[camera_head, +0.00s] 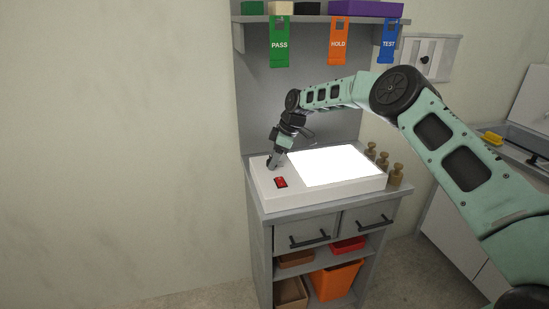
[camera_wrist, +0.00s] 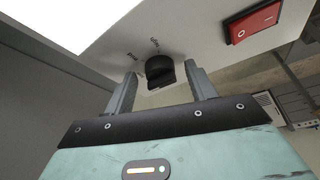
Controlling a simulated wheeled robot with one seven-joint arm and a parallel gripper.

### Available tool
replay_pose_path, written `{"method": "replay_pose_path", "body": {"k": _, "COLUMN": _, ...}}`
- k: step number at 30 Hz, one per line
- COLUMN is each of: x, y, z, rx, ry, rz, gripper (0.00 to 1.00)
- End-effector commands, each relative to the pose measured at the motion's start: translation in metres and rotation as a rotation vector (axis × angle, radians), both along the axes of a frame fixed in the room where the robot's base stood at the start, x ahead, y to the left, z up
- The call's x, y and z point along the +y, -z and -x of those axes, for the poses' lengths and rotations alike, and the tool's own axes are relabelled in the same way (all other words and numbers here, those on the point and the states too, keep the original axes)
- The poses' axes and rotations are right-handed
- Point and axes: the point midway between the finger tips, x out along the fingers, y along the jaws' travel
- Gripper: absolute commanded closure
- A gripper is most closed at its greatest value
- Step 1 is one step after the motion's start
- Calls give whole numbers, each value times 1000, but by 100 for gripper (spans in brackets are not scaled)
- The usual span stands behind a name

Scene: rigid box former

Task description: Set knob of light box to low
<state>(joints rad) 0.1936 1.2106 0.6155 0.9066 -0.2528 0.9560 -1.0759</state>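The light box (camera_head: 283,195) is a white box on top of the grey cabinet, with its panel (camera_head: 335,166) glowing bright white. A lighter ridge shows on the knob's near side. My gripper (camera_wrist: 160,72) is open, one finger on each side of the knob with visible gaps. In the head view my gripper (camera_head: 273,164) is at the box's left back part and hides the knob.
A red rocker switch (camera_head: 281,183) sits on the box near the knob; it also shows in the wrist view (camera_wrist: 253,21). Several brass weights (camera_head: 396,175) stand right of the box. PASS (camera_head: 279,45), HOLD (camera_head: 339,45) and TEST (camera_head: 388,45) tags hang from the shelf above.

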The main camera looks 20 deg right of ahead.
Motion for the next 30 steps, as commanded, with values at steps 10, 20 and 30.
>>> {"method": "replay_pose_path", "body": {"k": 10, "x": -2, "y": -4, "z": 0, "rx": -2, "ry": 2, "rz": 0, "gripper": 45}}
{"method": "replay_pose_path", "body": {"k": 20, "x": -24, "y": -59, "z": 8, "rx": -5, "ry": 3, "rz": 0, "gripper": 45}}
{"method": "replay_pose_path", "body": {"k": 30, "x": -51, "y": -130, "z": 18, "rx": -3, "ry": 2, "rz": 0, "gripper": 45}}
